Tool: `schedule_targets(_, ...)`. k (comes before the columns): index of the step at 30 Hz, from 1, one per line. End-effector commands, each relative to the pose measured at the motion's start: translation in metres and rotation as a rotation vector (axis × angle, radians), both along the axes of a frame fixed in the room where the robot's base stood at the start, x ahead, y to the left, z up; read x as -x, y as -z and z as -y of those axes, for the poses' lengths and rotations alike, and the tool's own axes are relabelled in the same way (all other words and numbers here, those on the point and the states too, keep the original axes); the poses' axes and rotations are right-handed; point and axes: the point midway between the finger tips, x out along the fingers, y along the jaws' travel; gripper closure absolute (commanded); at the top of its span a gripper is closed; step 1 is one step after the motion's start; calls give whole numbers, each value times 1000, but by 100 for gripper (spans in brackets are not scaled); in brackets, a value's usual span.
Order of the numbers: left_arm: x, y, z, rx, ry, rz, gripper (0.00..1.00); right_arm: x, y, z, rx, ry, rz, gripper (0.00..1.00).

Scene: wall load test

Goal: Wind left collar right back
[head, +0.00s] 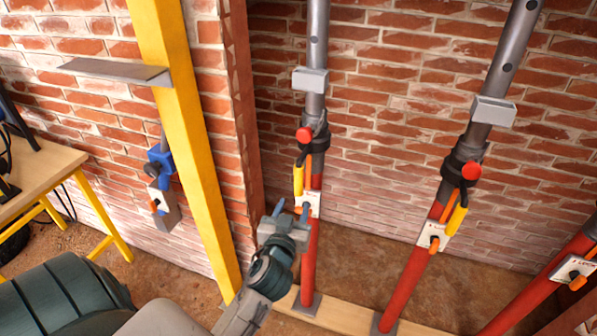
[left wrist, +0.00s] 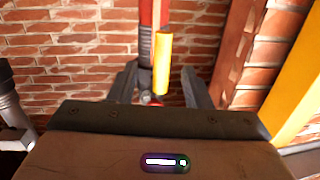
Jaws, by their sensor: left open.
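The left prop has a grey upper tube (head: 317,35) and a red lower tube (head: 311,250). Its dark left collar (head: 315,130) carries a red knob (head: 304,135). Below it are a yellow handle (head: 298,179), an orange lever and a white plate (head: 314,203). My left gripper (head: 292,206) is open just in front of the plate, below the yellow handle. In the left wrist view the yellow handle (left wrist: 163,60) shows between and beyond the open fingers (left wrist: 160,78). I cannot tell whether they touch anything. My right gripper is not in view.
A middle prop (head: 408,275) and a right prop (head: 535,292) stand to the right, against a brick wall (head: 385,110). A yellow post (head: 185,130) with a grey shelf plate and blue clamp (head: 160,158) stands left. A workbench (head: 40,180) is far left.

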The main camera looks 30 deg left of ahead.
Motion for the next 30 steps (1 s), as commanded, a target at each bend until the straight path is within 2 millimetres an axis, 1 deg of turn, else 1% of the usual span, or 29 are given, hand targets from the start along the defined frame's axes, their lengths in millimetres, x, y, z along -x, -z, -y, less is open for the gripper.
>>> schedule_targets(1, 3, -17, 0, 1, -6, 33, 56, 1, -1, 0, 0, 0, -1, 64)
schedule_targets(3, 4, -29, -1, 2, -11, 59, 56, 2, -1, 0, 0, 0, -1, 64)
schedule_targets(5, 2, -33, -2, 2, -13, 68, 56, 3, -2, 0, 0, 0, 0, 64)
schedule_targets(8, -8, -35, -6, 0, -13, 67, 56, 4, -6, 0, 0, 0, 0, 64)
schedule_targets(18, -66, -35, -30, -1, -12, 66, 56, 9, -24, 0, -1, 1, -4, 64)
schedule_targets(21, -79, -34, -36, 1, -12, 64, 56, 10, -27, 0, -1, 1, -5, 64)
schedule_targets(25, -90, -32, -40, 2, -12, 64, 56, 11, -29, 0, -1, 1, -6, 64)
schedule_targets(30, -95, -32, -42, 2, -11, 65, 56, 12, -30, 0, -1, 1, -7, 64)
